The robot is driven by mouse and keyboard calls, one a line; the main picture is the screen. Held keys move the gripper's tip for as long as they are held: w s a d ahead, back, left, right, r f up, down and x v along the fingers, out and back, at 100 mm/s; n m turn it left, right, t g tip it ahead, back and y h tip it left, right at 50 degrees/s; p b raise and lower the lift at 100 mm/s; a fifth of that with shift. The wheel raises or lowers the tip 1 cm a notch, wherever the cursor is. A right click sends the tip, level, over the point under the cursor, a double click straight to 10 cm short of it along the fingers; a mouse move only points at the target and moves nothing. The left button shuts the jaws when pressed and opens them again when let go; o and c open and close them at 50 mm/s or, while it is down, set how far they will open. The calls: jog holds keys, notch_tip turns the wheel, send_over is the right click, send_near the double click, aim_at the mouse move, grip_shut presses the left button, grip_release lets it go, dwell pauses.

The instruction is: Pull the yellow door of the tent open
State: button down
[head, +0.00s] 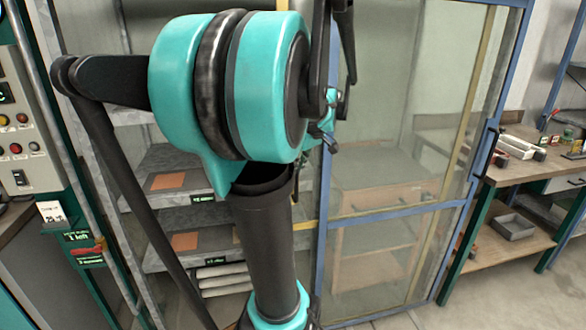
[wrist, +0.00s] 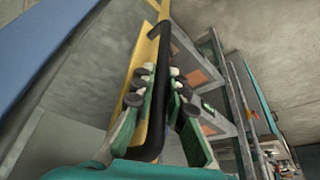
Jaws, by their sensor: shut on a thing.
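In the wrist view my gripper (wrist: 160,85) has its green fingers with grey pads closed around a long black handle (wrist: 158,138). The handle runs along the yellow frame of the tent door (wrist: 144,75). In the head view my teal and black arm covers the middle, and the gripper and handle are mostly hidden behind it. A short piece of yellow frame (head: 304,225) shows just right of the arm. How far the yellow door stands open I cannot tell.
A blue-framed clear panel (head: 400,212) stands right of my arm. Grey shelves (head: 150,227) with orange squares show behind the arm. A control panel (head: 22,140) is at the far left. A workbench (head: 530,170) stands at the right, with bare floor in front.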

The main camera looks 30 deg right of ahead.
jog(key=c, duration=1.5)
grip_release()
jog(key=shift+c, duration=0.2)
jog(key=v, duration=1.2)
jog(key=shift+s, duration=0.15)
